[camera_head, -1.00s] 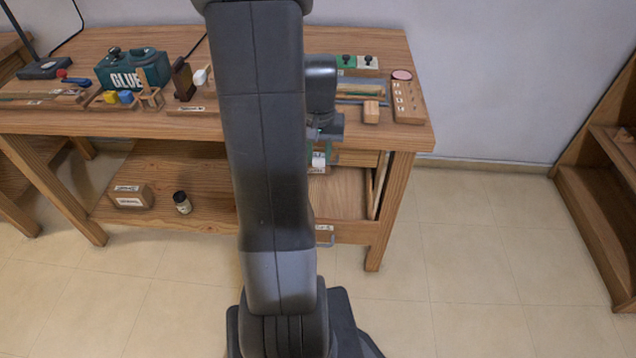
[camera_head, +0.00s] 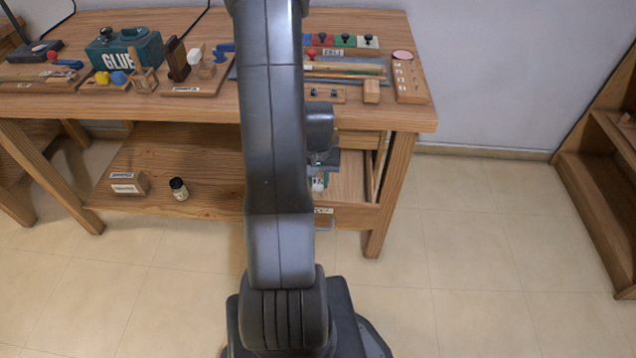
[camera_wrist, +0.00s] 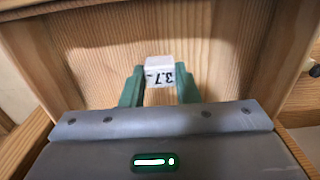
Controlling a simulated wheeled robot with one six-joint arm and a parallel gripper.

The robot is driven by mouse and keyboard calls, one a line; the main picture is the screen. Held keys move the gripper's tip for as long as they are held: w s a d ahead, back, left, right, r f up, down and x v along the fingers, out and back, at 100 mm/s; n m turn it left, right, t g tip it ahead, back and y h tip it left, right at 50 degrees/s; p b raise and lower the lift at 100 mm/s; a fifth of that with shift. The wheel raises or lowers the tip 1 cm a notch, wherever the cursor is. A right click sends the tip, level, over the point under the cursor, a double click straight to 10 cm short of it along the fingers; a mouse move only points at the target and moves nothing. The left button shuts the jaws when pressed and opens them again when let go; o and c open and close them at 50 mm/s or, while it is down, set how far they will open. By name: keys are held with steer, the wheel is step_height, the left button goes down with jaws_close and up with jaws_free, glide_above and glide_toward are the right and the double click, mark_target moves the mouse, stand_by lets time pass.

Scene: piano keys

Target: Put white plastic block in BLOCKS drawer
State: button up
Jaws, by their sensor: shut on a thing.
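The white plastic block (camera_wrist: 159,65), with a "3.7" marking on its near side, is held between the green fingers of my gripper (camera_wrist: 160,82) in the wrist view. In the head view my gripper (camera_head: 319,182) is low at the right end of the bench, over an open wooden drawer (camera_head: 350,188); my arm hides part of it. The drawer's bare wood (camera_wrist: 100,60) fills the wrist view around the block. I cannot tell whether the block touches the drawer floor. A label shows on the drawer front (camera_head: 324,211), too small to read.
The workbench top (camera_head: 215,107) carries a green GLUE box (camera_head: 125,52), a small wooden block (camera_head: 371,92) and several tools. The lower shelf holds a labelled box (camera_head: 128,184) and a dark bottle (camera_head: 179,189). The floor right of the bench is clear.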

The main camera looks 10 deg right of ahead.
mark_target(318, 181)
steer(key=shift+f, duration=0.6)
steer(key=shift+f, duration=0.2)
steer(key=o, duration=0.9)
steer(key=shift+o, duration=0.2)
step_height(318, 181, up, 12)
steer(key=p, duration=0.2)
steer(key=shift+r, duration=0.2)
